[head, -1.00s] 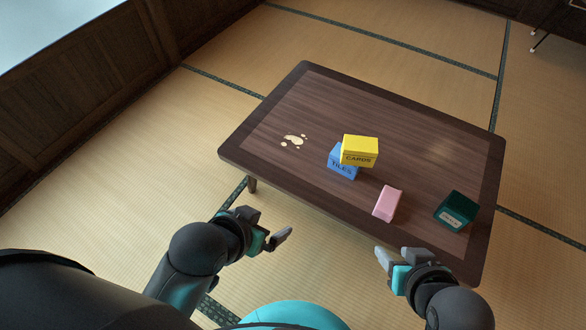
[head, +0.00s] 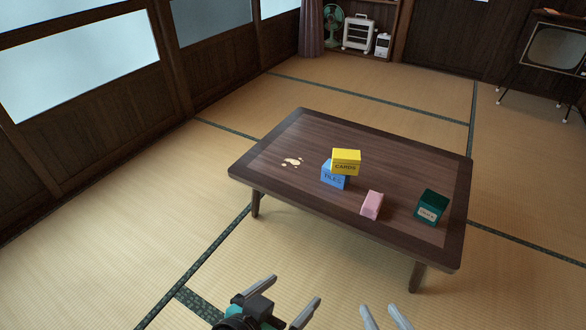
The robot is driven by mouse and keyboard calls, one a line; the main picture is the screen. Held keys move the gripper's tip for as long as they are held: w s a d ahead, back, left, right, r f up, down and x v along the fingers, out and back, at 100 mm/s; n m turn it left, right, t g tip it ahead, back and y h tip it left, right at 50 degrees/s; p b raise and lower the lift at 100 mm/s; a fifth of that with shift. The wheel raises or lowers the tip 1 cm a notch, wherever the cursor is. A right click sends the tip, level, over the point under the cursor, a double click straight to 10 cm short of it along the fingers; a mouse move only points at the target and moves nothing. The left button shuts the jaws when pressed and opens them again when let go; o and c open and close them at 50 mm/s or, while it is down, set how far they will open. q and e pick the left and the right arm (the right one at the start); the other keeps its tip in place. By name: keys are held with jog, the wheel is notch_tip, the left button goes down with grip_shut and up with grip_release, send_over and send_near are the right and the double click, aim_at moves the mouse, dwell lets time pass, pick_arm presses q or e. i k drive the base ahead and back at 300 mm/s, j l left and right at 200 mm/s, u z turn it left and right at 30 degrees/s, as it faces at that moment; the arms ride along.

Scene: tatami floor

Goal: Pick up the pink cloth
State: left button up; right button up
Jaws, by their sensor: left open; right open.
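The pink cloth (head: 372,205) is a small folded block near the front edge of the low dark wooden table (head: 285,205). It lies apart from the boxes beside it. My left gripper (head: 290,298) is open and empty in front of the table, at the bottom of the view. My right gripper (head: 386,316) is open and empty to its right, with only its fingertips showing at the bottom edge. Both grippers are apart from the cloth.
A dark green box (head: 431,207) stands at the right. A pale spill (head: 292,162) marks the table's left part. The tatami (head: 150,230) around the table is clear.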

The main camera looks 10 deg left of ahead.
aim_at(371, 206)
jog(key=i+l+u, duration=0.3)
jog(key=i, duration=0.4)
jog(key=i+l+u, duration=0.3)
jog(key=i+l, duration=0.35)
